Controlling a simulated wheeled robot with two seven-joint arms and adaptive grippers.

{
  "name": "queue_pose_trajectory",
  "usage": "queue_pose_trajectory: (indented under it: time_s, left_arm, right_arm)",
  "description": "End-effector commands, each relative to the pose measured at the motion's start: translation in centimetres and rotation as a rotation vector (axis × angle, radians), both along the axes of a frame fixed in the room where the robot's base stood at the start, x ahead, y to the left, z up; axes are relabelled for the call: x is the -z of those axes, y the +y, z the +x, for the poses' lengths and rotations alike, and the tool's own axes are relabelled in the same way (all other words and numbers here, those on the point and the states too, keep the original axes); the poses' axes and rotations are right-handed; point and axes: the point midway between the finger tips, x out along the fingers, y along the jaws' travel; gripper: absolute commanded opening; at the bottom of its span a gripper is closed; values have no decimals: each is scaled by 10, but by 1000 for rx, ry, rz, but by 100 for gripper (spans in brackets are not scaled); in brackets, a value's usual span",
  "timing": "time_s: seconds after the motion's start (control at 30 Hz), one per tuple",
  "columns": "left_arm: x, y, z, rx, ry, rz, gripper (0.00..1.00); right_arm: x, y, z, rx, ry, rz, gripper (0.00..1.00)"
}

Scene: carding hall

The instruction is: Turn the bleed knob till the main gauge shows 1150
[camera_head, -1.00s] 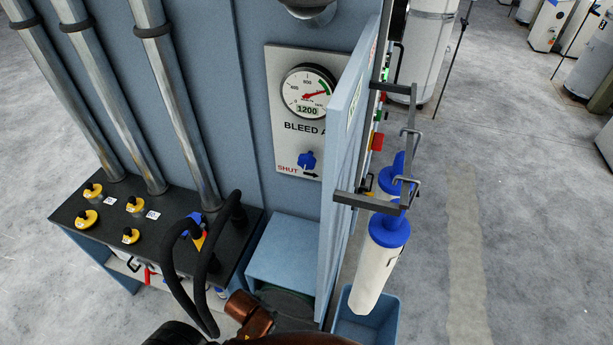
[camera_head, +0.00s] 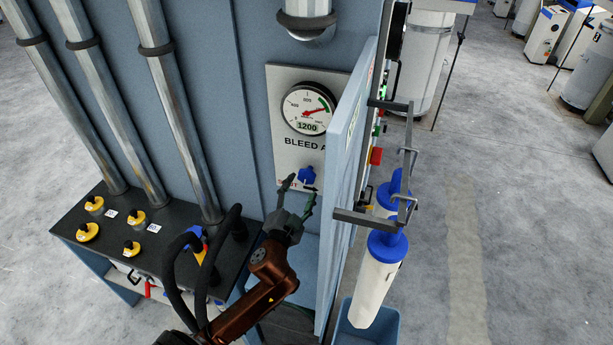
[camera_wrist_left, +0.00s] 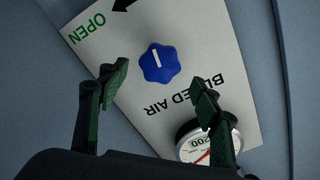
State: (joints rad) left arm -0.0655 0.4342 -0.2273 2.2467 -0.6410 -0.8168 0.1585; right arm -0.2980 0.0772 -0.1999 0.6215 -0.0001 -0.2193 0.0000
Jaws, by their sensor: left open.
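The blue bleed knob (camera_head: 307,175) sits low on a pale panel (camera_head: 283,150) on the blue machine wall. It also shows in the left wrist view (camera_wrist_left: 159,62), lobed, with a white mark on its face. The main gauge (camera_head: 309,109) above it reads 1200 on its display. In the wrist view the gauge (camera_wrist_left: 221,143) is partly covered by a finger. My left gripper (camera_head: 299,187) is open, its fingers just below the knob and apart from it. In the wrist view the open fingers (camera_wrist_left: 157,92) stand either side below the knob, empty. My right gripper is not in view.
An open blue door (camera_head: 346,160) stands close right of the panel. At left, a black bench (camera_head: 120,235) carries several yellow knobs, with black hoses (camera_head: 170,270) near my arm.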

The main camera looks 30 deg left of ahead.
Motion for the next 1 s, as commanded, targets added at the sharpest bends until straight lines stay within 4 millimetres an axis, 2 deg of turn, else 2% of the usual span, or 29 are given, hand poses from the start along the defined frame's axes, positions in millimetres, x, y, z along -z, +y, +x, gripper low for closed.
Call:
queue_pose_trajectory:
  time_s: [0.2, 0.4, 0.77, 1.0]
  left_arm:
    - [-2, 9, 35, -2, 1, 1, 59]
    - [-1, 14, 56, -2, 2, -1, 59]
    - [1, 16, 61, -2, 3, -3, 59]
    - [1, 16, 61, -2, 3, -3, 42]
  right_arm:
    - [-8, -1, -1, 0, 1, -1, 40]
    - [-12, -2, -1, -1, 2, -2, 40]
    - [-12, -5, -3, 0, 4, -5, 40]
    - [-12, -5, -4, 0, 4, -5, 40]
